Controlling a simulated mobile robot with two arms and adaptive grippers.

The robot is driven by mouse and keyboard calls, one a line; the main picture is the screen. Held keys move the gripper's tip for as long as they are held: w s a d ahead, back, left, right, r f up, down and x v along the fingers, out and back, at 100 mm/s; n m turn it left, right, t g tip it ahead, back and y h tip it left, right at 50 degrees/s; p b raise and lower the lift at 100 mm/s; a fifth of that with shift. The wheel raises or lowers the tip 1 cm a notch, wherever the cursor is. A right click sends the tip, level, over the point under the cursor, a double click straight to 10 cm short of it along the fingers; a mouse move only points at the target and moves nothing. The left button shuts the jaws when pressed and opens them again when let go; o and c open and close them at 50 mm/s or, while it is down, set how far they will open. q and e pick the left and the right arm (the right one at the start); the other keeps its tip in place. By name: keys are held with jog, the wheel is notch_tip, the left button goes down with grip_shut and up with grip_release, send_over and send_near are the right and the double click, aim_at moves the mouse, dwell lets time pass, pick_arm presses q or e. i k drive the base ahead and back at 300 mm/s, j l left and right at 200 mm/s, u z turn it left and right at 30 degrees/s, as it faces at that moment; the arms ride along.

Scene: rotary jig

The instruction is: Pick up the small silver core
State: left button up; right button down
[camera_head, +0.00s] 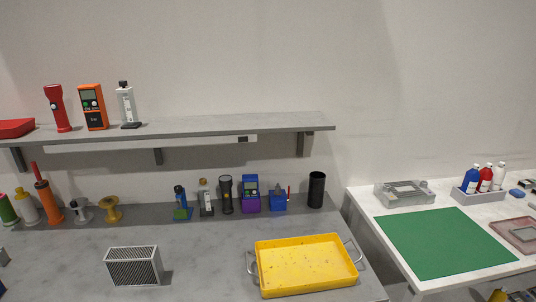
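A small silver block with a dark mesh-like front face (133,266), which looks like the silver core, stands on the grey bench (205,265) near its front. It is left of the yellow tray (309,288), with bare bench between them. Nothing touches or covers the block. Neither my left nor my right gripper shows in the head view.
Behind the block, spools (110,209), handheld devices (250,195) and a black cup (316,190) line the bench's back. A wall shelf (200,125) hangs above. At right, a white table carries a green mat (445,243) and a metal case (404,193).

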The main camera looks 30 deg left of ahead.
aim_at(135, 266)
jog(key=u, duration=1.9)
jog(key=i+j+u, duration=0.1)
jog(key=j+u, duration=0.3)
